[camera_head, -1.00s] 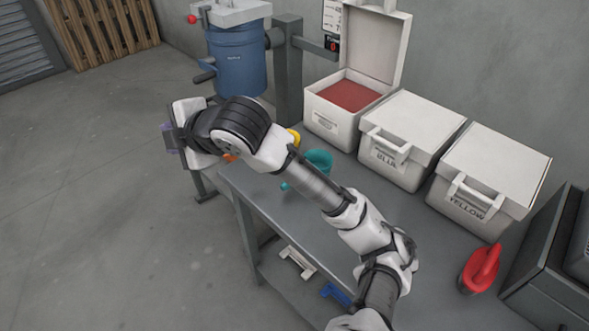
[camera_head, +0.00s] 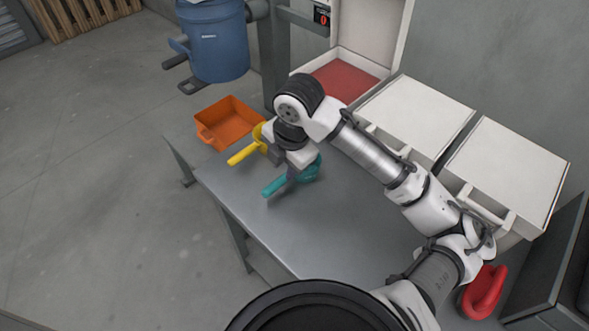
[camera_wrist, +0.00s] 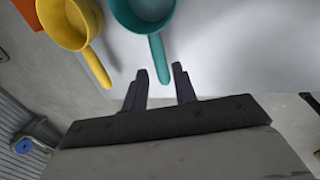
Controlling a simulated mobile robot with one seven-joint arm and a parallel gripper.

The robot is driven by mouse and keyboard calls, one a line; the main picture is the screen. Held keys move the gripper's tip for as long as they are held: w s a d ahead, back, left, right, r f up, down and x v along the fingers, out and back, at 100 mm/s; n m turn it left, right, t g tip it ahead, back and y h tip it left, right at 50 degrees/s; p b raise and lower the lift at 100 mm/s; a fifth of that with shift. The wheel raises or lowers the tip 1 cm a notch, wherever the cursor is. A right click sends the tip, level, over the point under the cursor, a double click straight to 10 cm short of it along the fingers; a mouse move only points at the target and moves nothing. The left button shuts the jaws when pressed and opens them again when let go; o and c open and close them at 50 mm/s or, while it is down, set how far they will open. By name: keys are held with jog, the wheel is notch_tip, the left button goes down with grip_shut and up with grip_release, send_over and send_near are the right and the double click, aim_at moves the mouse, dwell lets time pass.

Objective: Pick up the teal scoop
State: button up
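The teal scoop (camera_head: 275,187) lies on the grey table, its handle toward the front left and its cup partly hidden behind my gripper. In the wrist view the teal scoop (camera_wrist: 157,50) is at the top, with its handle pointing down toward the gap between my fingers. My gripper (camera_wrist: 160,78) is open and empty, with its two dark fingers apart. The handle's tip ends near the fingertips, in line with the gap. In the head view my gripper (camera_head: 292,174) hangs over the scoop; its fingers are hard to make out there.
The yellow scoop (camera_head: 243,153) lies close by on the left, also in the wrist view (camera_wrist: 93,60). An orange bin (camera_head: 228,120) stands behind it. An open box with red contents (camera_head: 345,80) and two closed white boxes line the back.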

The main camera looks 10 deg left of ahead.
aim_at(281, 179)
jog(key=shift+w+a+f+p, duration=0.15)
jog(key=shift+a+f+p, duration=0.15)
jog(key=shift+f, duration=1)
jog(key=shift+w+a+f+p, duration=0.2)
jog(key=shift+f+p, duration=0.05)
jog(key=shift+f, duration=1.05)
jog(key=shift+w+a+f+p, duration=0.15)
jog(key=shift+a+f+p, duration=0.15)
jog(key=shift+f, duration=1)
grip_shut()
